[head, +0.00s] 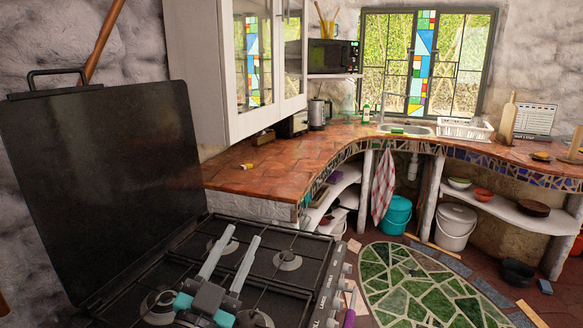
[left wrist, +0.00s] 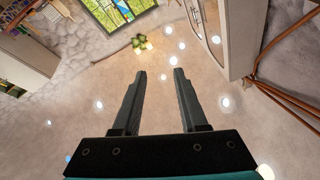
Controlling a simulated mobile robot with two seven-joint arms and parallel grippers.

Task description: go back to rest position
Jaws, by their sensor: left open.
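My left gripper (head: 236,244) is in the lower left of the head view, above the black gas stove (head: 290,236). Its two grey fingers are spread apart with nothing between them. In the left wrist view the open fingers (left wrist: 160,75) point toward the ceiling and upper walls, and the space between them is empty. My right gripper is not in the head view.
The raised stove lid (head: 100,180) stands at the left. A tiled counter (head: 275,165) curves away to the sink (head: 405,129), with a white cabinet (head: 215,75) overhead. A green mosaic (head: 425,285) lies on the floor at the lower right.

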